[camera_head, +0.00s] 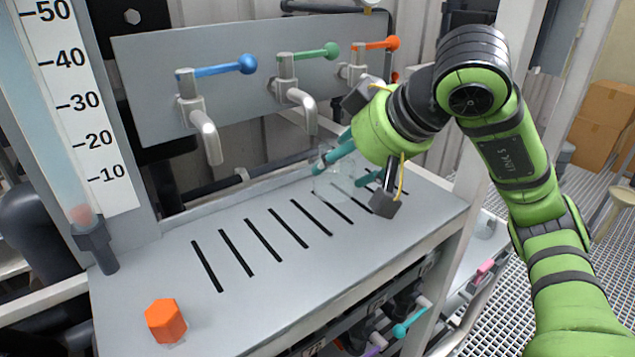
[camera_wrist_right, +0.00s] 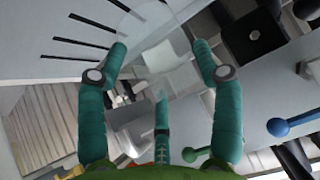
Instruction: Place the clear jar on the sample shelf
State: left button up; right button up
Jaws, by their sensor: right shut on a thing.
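The clear jar (camera_head: 335,183) is see-through and hard to make out in the head view, just above or on the slotted grey counter (camera_head: 250,285) under the green-handled tap. My right gripper (camera_head: 346,168) has teal fingers and is shut on the jar. In the right wrist view, the jar (camera_wrist_right: 168,72) shows faintly between the gripper's fingers (camera_wrist_right: 160,55). I cannot tell whether its base touches the counter. A side shelf (camera_head: 462,262) at lower right holds a faint clear item (camera_head: 487,228); I cannot tell which surface is the sample shelf. My left gripper is not in view.
Taps with blue (camera_head: 247,64), green (camera_head: 331,50) and orange (camera_head: 392,43) handles stand behind the counter. An orange hexagonal-topped item (camera_head: 165,321) is at the front left. A scaled column (camera_head: 75,110) rises at left.

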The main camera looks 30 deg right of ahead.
aim_at(321, 189)
jog(key=w+a+f, duration=0.1)
jog(key=w+a+f+p, duration=0.1)
jog(key=w, duration=0.1)
jog(key=shift+w, duration=0.1)
jog(key=shift+f+p, duration=0.4)
jog(key=shift+f, duration=1.7)
jog(key=shift+a, duration=0.1)
jog(key=shift+f, duration=0.1)
jog(key=shift+f, duration=0.15)
jog(key=o, duration=1.2)
jog(key=shift+o, duration=0.2)
